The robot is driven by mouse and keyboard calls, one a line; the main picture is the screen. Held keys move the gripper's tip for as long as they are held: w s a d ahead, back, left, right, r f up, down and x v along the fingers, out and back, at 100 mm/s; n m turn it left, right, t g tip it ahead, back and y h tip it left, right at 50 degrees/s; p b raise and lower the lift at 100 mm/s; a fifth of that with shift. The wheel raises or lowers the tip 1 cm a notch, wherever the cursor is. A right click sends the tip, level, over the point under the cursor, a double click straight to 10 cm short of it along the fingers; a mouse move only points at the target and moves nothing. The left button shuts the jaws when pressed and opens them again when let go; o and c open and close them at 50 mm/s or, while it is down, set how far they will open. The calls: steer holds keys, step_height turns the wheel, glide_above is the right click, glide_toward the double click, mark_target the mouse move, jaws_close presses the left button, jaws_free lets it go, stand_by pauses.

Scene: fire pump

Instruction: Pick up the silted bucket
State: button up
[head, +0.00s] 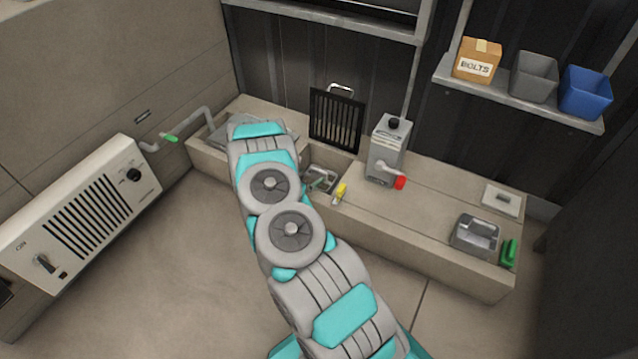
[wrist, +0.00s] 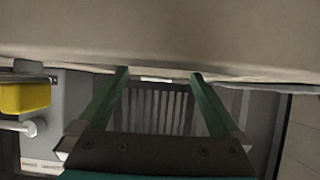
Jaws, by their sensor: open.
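My gripper (wrist: 158,74) is open in the wrist view, its two green fingers apart with nothing between them. A dark slatted grate (wrist: 165,108) shows beyond the fingers. In the head view my arm reaches over the low ledge and hides much of the area around my gripper. A small grey metal vessel (head: 324,175) is partly visible in a recess of the ledge, just right of my arm. A grey metal container (head: 475,236) stands at the ledge's right end. I cannot tell which of these is the silted bucket; no silt is clearly visible.
The grate (head: 336,120) stands upright behind the recess. A grey pump box (head: 388,150) with a red-tipped spout stands right of it. A yellow handle (head: 340,193) is near the recess. The shelf (head: 520,95) holds a bolts box, a grey bin and a blue bin.

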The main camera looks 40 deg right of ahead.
mark_target(318, 171)
steer(key=shift+x, duration=3.1)
steer(key=shift+s+r, duration=0.1)
steer(key=shift+r, duration=0.05)
steer(key=shift+c, duration=0.2)
jaws_close()
